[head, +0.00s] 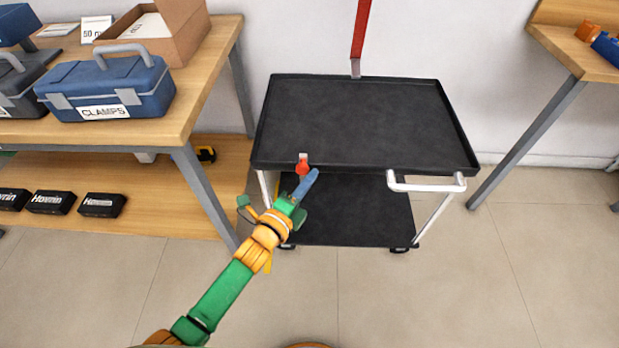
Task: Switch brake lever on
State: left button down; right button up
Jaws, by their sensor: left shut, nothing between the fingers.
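A black two-shelf cart (365,168) stands in the middle of the head view. A small red brake lever (303,166) with a grey mount sits on the front edge of its top shelf, towards the left. My left gripper (306,185) is shut and empty, its blue fingers pointing up and right. The fingertips appear just below and right of the lever; I cannot tell whether they touch it. My right gripper is out of view.
A white handle (427,186) juts from the cart's front right. A wooden bench (190,118) with a blue toolbox (108,92) stands at left, another table (575,52) at right. A red strap (361,30) hangs behind the cart. The floor in front is clear.

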pick_arm(q)
jog(key=shift+a+n+t+b, duration=0.3)
jog(key=shift+a+n+b, duration=0.2)
jog(key=shift+n, duration=0.1)
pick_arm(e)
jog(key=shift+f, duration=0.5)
pick_arm(q)
jog(key=shift+a+f+n+t+h+b, duration=0.2)
jog(key=shift+a+n+t+h+b, duration=0.15)
jog(key=shift+a+n+b, duration=0.55)
jog(key=a+f+n+t+y+b, duration=0.2)
jog(key=a+n+t+b, duration=0.3)
jog(key=n+b, duration=0.4)
jog(key=shift+a+f+n, duration=0.55)
jog(key=shift+a+n, duration=0.1)
jog(key=shift+n, duration=0.25)
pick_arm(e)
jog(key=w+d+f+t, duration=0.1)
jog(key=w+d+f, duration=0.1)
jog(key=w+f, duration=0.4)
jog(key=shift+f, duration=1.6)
